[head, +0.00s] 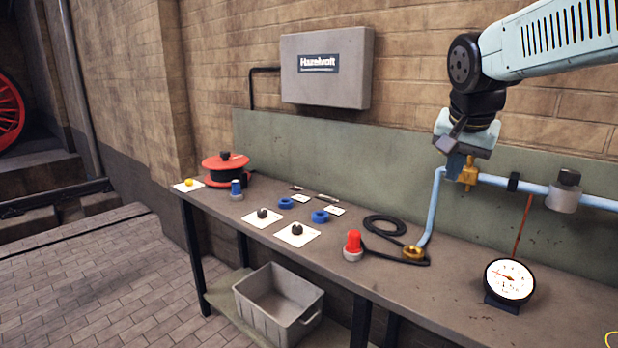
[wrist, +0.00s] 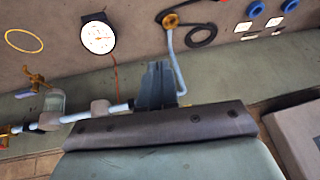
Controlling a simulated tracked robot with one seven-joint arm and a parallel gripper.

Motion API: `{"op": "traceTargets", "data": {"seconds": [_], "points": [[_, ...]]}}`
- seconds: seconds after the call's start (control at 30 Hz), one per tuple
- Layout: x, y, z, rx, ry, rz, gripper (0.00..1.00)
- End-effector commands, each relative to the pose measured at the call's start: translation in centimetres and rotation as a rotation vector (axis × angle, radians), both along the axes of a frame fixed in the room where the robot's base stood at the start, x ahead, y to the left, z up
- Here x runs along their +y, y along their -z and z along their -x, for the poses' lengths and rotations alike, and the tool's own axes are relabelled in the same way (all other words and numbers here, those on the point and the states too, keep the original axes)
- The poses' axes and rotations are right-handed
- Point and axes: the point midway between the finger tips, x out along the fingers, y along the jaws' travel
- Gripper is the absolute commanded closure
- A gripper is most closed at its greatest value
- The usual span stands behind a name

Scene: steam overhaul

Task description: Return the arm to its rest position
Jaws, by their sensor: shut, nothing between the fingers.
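My arm comes in from the upper right in the head view. My gripper (head: 454,168) points down and is shut and empty, close to the light-blue pipe and its brass valve (head: 468,174). Whether it touches the pipe cannot be told. In the wrist view the shut dark fingers (wrist: 157,80) stand in front of the light-blue pipe (wrist: 178,70) and hide part of it.
The workbench (head: 450,293) carries a pressure gauge (head: 510,280), a red-capped lamp (head: 353,245), a black hose (head: 385,226), blue rings (head: 320,216) and a red reel (head: 225,168). A grey box (head: 327,68) hangs on the wall. A grey bin (head: 270,312) sits below.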

Motion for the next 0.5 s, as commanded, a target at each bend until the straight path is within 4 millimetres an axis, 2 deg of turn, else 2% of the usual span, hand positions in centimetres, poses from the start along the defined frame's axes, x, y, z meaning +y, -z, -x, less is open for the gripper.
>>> {"op": "traceTargets", "data": {"seconds": [0.03,0.1,0.3,0.5], "points": [[0.3,0.6,1.8,0.001,-0.058,0.011,1.0],[0.9,1.6,3.9,0.006,-0.148,0.029,1.0],[2.5,4.7,9.3,0.009,-0.391,0.09,1.0],[3.4,6.9,12.2,0.005,-0.536,0.134,1.0]]}}
